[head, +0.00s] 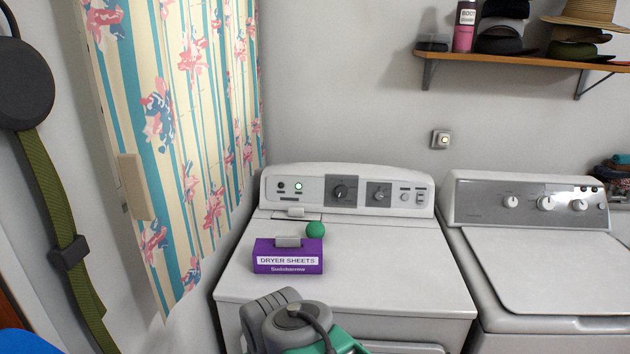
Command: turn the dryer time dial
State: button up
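The white dryer (400,262) stands in the middle, with a raised control panel (312,190) along its back. The panel has a larger dark round dial (341,193) near its middle and a smaller dark dial (379,195) to its right. The labels are too small to read, so I cannot tell for certain which is the time dial. A green light (298,187) glows at the panel's left. Part of my arm shows at the bottom, in front of the dryer. My gripper's fingers are not visible.
A washer (550,265) stands to the right. A floral curtain (190,130) hangs left. A shelf (530,59) with hats is above right.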

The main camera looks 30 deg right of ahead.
aim_at(341, 191)
jog(key=i, duration=0.55)
jog(key=z, duration=0.7)
